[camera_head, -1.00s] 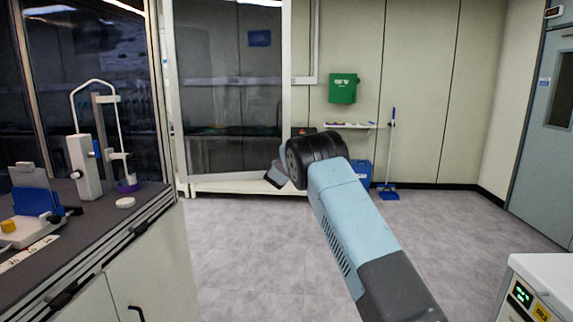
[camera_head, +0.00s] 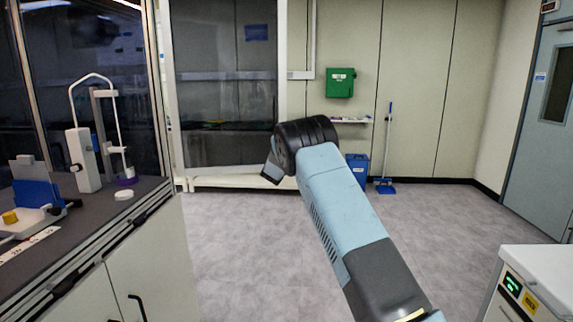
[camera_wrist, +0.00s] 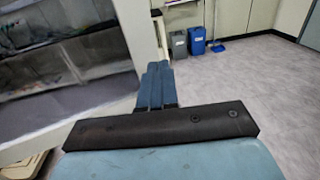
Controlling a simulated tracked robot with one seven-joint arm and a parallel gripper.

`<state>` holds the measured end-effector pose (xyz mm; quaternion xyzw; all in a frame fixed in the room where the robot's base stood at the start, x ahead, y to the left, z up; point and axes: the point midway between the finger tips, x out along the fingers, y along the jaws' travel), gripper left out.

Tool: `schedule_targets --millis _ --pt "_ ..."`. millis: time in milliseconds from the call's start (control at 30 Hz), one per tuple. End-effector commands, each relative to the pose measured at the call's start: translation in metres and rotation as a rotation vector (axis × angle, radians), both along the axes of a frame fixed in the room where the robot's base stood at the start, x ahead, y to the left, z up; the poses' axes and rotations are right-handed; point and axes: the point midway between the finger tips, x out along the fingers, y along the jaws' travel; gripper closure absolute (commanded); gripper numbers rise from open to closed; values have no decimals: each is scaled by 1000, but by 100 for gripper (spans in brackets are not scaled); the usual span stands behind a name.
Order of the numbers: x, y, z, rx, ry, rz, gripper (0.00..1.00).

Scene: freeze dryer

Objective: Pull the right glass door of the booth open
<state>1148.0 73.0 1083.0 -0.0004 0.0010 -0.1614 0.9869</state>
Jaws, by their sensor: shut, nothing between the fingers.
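The glass door (camera_head: 225,105) is a dark see-through pane in a pale frame, at the left of centre in the head view. Its lower edge slants against the booth's base, so it looks ajar. In the wrist view the pane (camera_wrist: 75,65) fills the left, with its pale upright frame edge (camera_wrist: 139,35) just left of my fingers. My gripper (camera_wrist: 155,72) is shut and empty beside that edge. I cannot tell whether it touches the frame. In the head view my arm hides most of the gripper and part of the frame's lower right.
A dark-topped bench (camera_head: 95,215) with lab equipment stands at the left. A white cabinet (camera_head: 545,275) is at the lower right. A blue bin (camera_head: 358,168) and a broom (camera_head: 387,150) stand by the back wall. The grey floor (camera_head: 440,230) between is clear.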

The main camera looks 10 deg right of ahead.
Motion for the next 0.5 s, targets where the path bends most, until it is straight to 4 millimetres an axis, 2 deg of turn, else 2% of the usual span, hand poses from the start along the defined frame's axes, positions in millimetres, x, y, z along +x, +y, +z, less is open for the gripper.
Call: schedule_targets --millis 500 --pt "-79 3 1 0 0 9 100"
